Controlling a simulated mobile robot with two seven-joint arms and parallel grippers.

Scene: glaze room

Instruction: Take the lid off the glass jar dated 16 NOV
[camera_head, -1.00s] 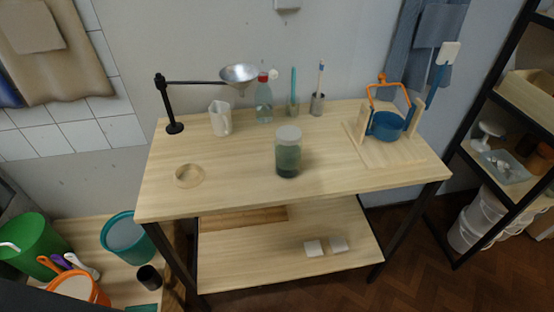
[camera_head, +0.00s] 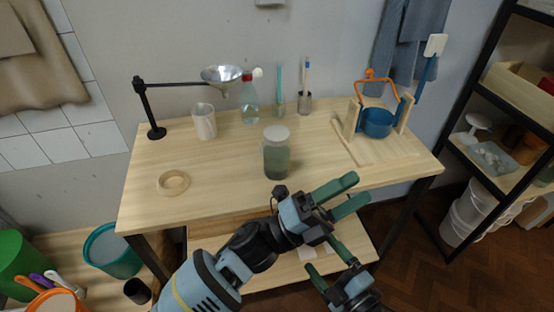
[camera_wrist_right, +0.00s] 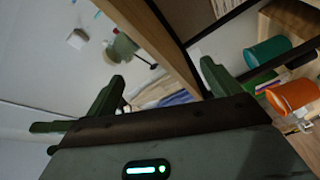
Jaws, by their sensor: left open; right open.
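A glass jar (camera_head: 276,160) with dull green contents stands upright near the middle of the table. A pale round lid (camera_head: 277,134) sits on top of it. No date can be read on the jar. My left gripper (camera_head: 354,192) is open and empty, to the right of the jar and lower in the head view, by the table's front edge. My right gripper (camera_head: 319,252) is open and empty, lower still, in front of the table. Its two fingers also show apart in the right wrist view (camera_wrist_right: 162,72), with nothing between them.
A wooden ring (camera_head: 173,182) lies left on the table (camera_head: 225,185). A blue pot (camera_head: 377,123) sits in a wooden stand at right. The table's front left is mostly clear.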

